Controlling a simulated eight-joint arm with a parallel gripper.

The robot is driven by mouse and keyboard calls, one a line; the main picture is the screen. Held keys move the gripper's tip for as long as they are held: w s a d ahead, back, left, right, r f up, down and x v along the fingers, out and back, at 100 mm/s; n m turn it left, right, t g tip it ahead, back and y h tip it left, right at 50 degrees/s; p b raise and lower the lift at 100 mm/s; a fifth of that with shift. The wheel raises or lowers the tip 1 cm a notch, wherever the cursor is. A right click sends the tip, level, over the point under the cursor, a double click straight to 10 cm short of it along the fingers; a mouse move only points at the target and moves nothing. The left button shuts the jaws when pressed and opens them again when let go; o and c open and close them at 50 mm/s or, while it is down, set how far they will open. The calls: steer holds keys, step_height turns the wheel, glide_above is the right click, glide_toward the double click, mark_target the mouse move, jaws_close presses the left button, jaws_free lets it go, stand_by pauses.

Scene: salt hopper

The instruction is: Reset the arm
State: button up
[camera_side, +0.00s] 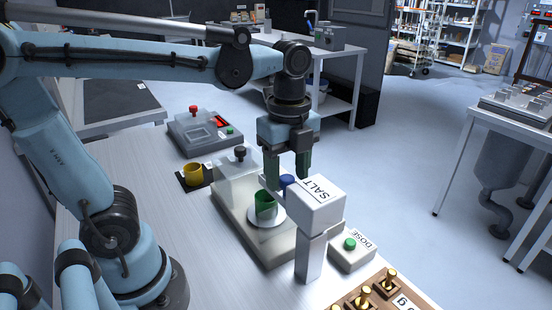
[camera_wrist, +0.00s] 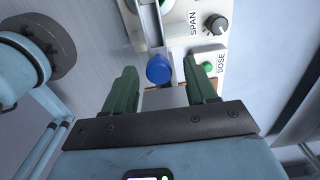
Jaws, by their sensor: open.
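My gripper (camera_side: 287,178) points down with its green fingers apart, just above the blue knob (camera_side: 286,181) on the white SALT hopper (camera_side: 318,212). In the wrist view my gripper (camera_wrist: 161,78) is open, with the blue knob (camera_wrist: 159,68) showing between the fingers and touching neither. A green cup (camera_side: 264,207) stands on a round white pan (camera_side: 260,220) beside the hopper; its contents cannot be made out. The DOSE box (camera_side: 350,258) with a green button sits right of the hopper. It also shows in the wrist view (camera_wrist: 207,68).
A yellow cup (camera_side: 193,174) stands on a dark pad at the left. Behind it is a grey device (camera_side: 205,132) with red and green buttons. Brass weights (camera_side: 388,279) stand in a wooden block at the front.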

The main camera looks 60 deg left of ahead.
step_height(320, 180, up, 12)
step_height(320, 180, down, 12)
steer(key=shift+f, duration=0.1)
steer(key=shift+s+n, duration=0.65)
steer(key=shift+n, duration=0.25)
stand_by(0.4)
